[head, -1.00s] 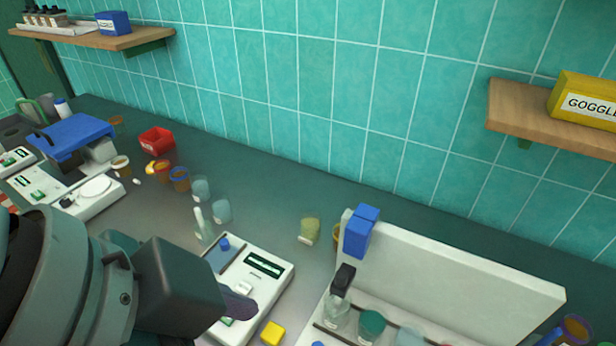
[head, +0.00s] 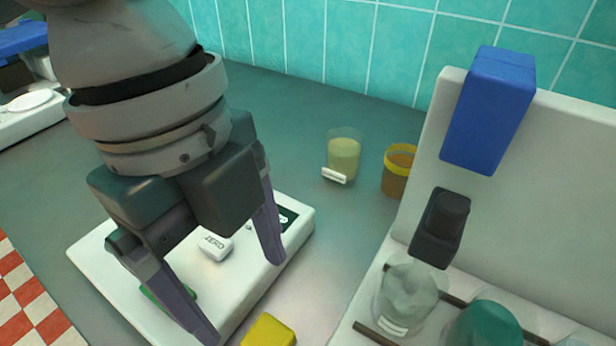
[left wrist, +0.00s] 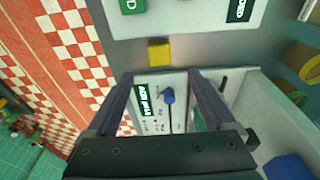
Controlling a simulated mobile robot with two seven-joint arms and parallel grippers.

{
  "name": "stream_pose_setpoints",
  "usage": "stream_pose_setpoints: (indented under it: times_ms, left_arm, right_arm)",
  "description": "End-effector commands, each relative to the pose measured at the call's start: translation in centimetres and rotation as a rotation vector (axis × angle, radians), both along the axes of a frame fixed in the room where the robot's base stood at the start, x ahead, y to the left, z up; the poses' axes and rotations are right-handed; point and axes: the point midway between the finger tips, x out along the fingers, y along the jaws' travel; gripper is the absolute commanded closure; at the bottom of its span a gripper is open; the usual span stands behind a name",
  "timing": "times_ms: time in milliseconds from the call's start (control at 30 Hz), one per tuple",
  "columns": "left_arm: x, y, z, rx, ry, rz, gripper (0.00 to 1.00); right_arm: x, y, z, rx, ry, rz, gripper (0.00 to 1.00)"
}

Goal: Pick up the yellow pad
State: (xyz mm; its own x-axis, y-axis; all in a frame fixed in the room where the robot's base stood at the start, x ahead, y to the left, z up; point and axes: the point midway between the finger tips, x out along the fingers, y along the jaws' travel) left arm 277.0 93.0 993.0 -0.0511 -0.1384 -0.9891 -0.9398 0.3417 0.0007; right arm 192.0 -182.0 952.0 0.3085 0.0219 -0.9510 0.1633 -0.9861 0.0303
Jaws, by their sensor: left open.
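The yellow pad (head: 268,331) lies on the grey counter at the bottom edge of the head view, partly cut off, beside the white scale. In the left wrist view the yellow pad (left wrist: 159,52) shows whole, just past the fingertips and in line with the gap between them. My left gripper (head: 240,297) is open and empty, its fingers pointing down over the white scale. It also shows in the left wrist view (left wrist: 160,76). My right gripper is not in view.
The white scale (head: 291,243) with a ZERO button lies under my left gripper. A white rack (head: 436,125) with a blue block (head: 489,110) and glassware stands at right. A beaker of yellowish liquid (head: 343,157) and an amber jar (head: 398,172) stand behind.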

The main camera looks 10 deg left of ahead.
Motion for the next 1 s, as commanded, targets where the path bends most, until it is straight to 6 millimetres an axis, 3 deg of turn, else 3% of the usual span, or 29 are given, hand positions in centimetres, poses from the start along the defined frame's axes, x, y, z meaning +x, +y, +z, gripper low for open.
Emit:
stream_pose_setpoints:
  times_ms: [100, 367, 600, 900, 1000]
  left_arm:
    - [-0.2, -0.3, -2.0, -0.001, 0.004, -0.002, 0.12]
    - [-0.3, -0.7, -4.6, -0.002, 0.002, 0.0, 0.12]
    - [-0.4, -1.1, -8.2, -0.001, 0.0, -0.001, 0.12]
    - [-0.4, -1.1, -8.8, -0.001, -0.002, -0.001, 0.12]
    - [-0.4, -1.1, -8.8, -0.001, -0.002, -0.001, 0.23]
  right_arm:
    - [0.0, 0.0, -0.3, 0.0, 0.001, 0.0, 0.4]
    - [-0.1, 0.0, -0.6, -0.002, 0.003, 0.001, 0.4]
    - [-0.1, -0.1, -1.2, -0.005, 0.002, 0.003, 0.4]
    - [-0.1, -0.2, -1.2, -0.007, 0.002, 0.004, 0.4]
    - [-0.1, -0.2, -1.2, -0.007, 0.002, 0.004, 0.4]
